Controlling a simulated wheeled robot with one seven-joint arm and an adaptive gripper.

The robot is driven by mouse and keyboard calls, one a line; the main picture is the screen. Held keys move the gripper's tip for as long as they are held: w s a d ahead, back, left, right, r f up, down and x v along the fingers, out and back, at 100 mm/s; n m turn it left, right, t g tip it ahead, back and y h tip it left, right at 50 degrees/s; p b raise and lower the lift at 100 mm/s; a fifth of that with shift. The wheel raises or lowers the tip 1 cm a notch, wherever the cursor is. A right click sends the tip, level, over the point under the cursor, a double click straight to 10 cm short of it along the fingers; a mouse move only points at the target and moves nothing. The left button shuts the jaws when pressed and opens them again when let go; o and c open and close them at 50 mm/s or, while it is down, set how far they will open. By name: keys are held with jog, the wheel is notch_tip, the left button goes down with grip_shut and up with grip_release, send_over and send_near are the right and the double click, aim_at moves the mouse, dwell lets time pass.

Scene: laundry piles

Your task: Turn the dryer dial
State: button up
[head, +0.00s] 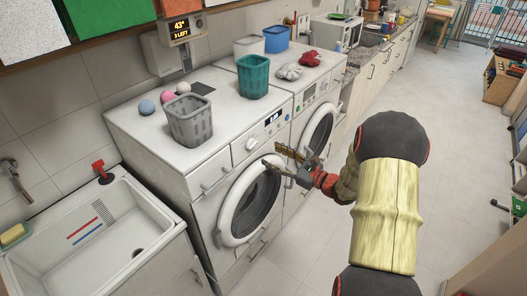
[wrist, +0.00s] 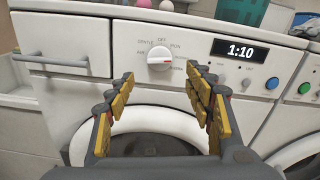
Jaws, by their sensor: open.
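The dial (wrist: 160,58) is a round white knob with a red mark, on the front panel of the nearer white machine (head: 160,150). Labels such as OFF, GENTLE and AIR ring it, and a display reading 1:10 (wrist: 240,50) is to its right. In the head view the dial (head: 252,143) is small, above the round door. My gripper (wrist: 160,82) is open and empty. In the wrist view the dial lies between and beyond its yellow-padded fingers, apart from them. In the head view my gripper (head: 275,156) is in front of the panel, right of the dial.
The round door (head: 228,228) is below the dial, and a drawer handle (head: 215,182) is at its left. A second machine (head: 312,92) stands to the right. Baskets and balls (head: 146,107) are on top.

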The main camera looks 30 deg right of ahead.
jog(key=v, duration=0.4)
jog(key=shift+a, duration=0.1)
jog(key=shift+w, duration=0.1)
dwell(0.3)
